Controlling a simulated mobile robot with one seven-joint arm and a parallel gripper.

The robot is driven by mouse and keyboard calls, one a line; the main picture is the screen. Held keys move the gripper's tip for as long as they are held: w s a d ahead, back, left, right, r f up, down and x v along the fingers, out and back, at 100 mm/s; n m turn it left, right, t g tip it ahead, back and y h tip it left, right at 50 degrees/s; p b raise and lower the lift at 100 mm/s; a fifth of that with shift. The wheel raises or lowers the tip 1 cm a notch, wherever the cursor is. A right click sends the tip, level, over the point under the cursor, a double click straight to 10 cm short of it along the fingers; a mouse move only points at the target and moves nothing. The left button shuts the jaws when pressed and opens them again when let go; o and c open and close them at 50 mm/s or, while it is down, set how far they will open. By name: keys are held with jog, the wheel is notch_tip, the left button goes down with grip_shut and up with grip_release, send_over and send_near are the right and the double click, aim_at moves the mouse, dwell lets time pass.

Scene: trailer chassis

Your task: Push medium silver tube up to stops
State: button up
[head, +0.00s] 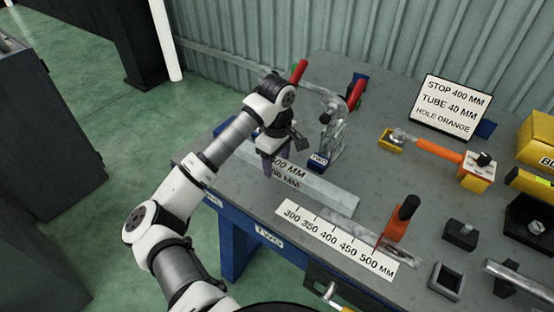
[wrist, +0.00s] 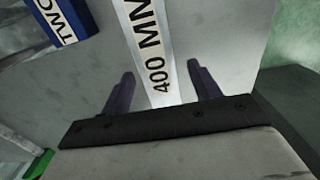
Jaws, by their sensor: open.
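A silver bar-like tube (head: 335,191) labelled 400 MM lies on the grey table in the head view. It also shows in the wrist view (wrist: 154,50), running between my fingers. My gripper (head: 268,166) is over the label end of this tube, and its fingers are apart, one on each side of the tube, in the wrist view (wrist: 162,85). I cannot tell whether they touch it.
A clamp with red handles (head: 330,100) and a blue TWO block (head: 319,160) stand close behind the tube. A sign (head: 450,104) reads STOP 400 MM, TUBE 40 MM, HOLE ORANGE. An orange-handled tool (head: 437,150), yellow boxes and dark square parts crowd the right side.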

jog(key=shift+f, duration=0.65)
grip_shut()
jog(key=shift+w+a+b, duration=0.6)
jog(key=shift+a+b, duration=0.25)
jog(key=shift+b, duration=0.2)
dwell(0.9)
jog(key=shift+w+d+r+b, duration=0.1)
jog(key=shift+w+d+b, duration=0.1)
jog(key=shift+w+d, duration=0.4)
jog(key=shift+w+d+b, duration=0.15)
jog(key=shift+w+d, duration=0.1)
jog(key=shift+w, duration=0.5)
dwell(0.3)
jog(key=shift+c, duration=0.6)
grip_release()
jog(key=shift+o, duration=0.6)
